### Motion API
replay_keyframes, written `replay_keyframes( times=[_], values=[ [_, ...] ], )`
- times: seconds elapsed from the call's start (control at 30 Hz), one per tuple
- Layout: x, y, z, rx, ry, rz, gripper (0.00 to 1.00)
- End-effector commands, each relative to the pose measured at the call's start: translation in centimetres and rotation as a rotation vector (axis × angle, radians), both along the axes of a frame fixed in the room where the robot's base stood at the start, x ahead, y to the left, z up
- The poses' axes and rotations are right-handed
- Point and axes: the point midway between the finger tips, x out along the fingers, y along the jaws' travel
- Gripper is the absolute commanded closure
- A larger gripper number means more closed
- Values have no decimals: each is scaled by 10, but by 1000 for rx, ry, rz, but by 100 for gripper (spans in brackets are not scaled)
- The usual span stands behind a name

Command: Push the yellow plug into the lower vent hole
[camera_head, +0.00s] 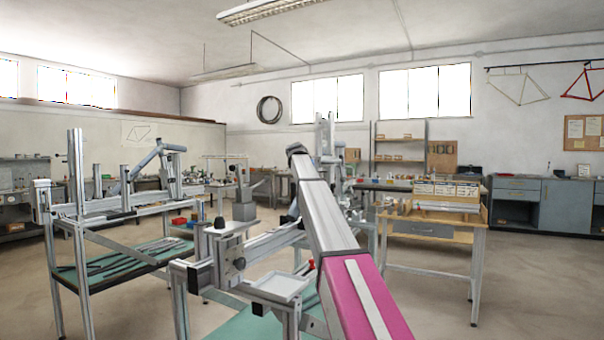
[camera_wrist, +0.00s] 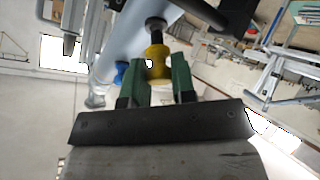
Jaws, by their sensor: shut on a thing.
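In the wrist view my gripper (camera_wrist: 156,72) has two green fingers shut on the yellow plug (camera_wrist: 157,56). The plug points away from the palm toward a pale blue-grey tube (camera_wrist: 124,32). A dark round part (camera_wrist: 155,24) shows just beyond the plug's far end, in line with it. I cannot tell whether it is the vent hole's rim or part of the plug, nor whether the plug touches the tube. A blue piece (camera_wrist: 121,68) shows beside the left finger. In the head view my arm hides the gripper and plug.
In the head view a jig rail with a pale tray (camera_head: 275,287) and a black knob (camera_head: 220,222) stands left of my arm. Another jig stand (camera_head: 85,262) is farther left. A wooden bench (camera_head: 430,243) is at the right, with open floor around it.

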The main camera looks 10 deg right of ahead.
Motion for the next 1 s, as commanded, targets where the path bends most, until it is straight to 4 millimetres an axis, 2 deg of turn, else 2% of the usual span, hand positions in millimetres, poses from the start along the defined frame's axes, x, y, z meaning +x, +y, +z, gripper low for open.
replay_keyframes(
  times=[1.0],
  values=[
    [7,-5,-10,0,0,0,97]
  ],
)
